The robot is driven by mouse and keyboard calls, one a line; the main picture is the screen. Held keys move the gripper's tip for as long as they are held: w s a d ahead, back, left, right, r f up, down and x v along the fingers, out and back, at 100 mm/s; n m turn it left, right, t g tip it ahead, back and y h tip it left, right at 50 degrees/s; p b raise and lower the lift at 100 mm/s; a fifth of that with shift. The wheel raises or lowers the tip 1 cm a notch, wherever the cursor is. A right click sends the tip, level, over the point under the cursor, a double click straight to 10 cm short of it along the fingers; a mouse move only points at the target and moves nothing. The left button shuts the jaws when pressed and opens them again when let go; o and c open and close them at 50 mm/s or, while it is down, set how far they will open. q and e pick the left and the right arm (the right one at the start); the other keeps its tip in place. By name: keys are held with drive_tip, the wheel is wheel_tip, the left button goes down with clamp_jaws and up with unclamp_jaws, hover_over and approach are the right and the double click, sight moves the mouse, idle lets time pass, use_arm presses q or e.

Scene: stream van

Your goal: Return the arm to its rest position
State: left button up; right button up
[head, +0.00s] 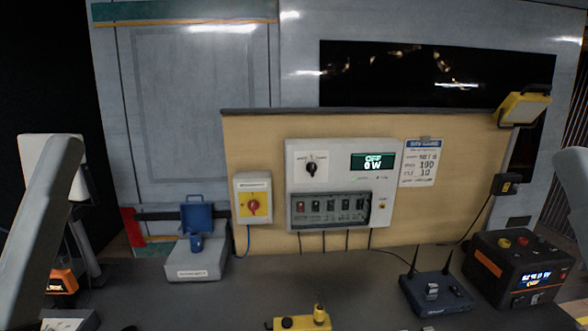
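My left arm (42,205) comes in along the left edge of the head view and runs down towards the bottom left corner. Its gripper is outside the picture. A part of my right arm (574,180) shows at the right edge. Its gripper is also outside the picture. Neither visible arm link touches the panel or the things on the counter, as far as I can see.
A wooden board carries a control panel (301,217), a yellow box with a red knob (253,206) and a paper card (418,164). The dark counter (180,302) holds a grey box with a blue lid (195,265), a router (435,296), a power unit (519,273) and a yellow device (302,322).

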use_arm(q)
wheel_tip(320, 180, up, 37)
drive_tip(key=w+n+p, duration=0.1)
drive_tip(key=n+p, duration=0.1)
drive_tip(key=p, duration=3.6)
drive_tip(key=shift+w+g, duration=0.15)
drive_tip(key=shift+g, duration=0.25)
drive_tip(key=shift+r+n, duration=0.1)
drive_tip(key=shift+n, duration=0.3)
drive_tip(key=shift+c, duration=0.3)
